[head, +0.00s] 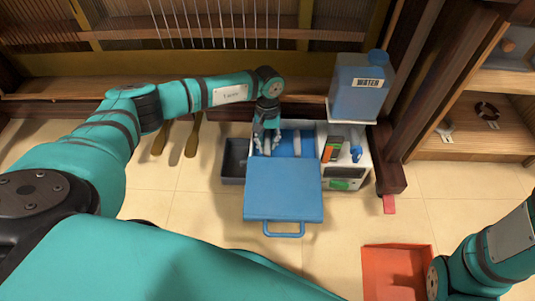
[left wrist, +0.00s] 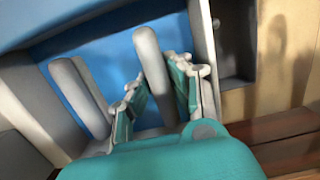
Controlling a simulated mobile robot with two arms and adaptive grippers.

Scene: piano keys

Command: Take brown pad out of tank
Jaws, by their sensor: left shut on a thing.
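The tank (head: 307,128) is the white-and-blue box at centre in the head view, its blue lid (head: 284,190) swung open to the front. Two upright pads show inside the blue tank in the left wrist view. Both look grey rather than clearly brown. My left gripper (head: 267,140) reaches down into the tank's left part. In the left wrist view the fingers of my left gripper (left wrist: 154,78) are shut on one pad (left wrist: 148,55), one finger on each side. The other pad (left wrist: 78,95) stands beside it, apart from the fingers. My right gripper is out of view.
A blue jug (head: 358,100) labelled WATER stands behind and right of the tank. A grey bin (head: 233,168) stands against its left side. An orange-red tray (head: 385,258) lies front right, near my right arm. Tiled floor left of the bin is mostly free.

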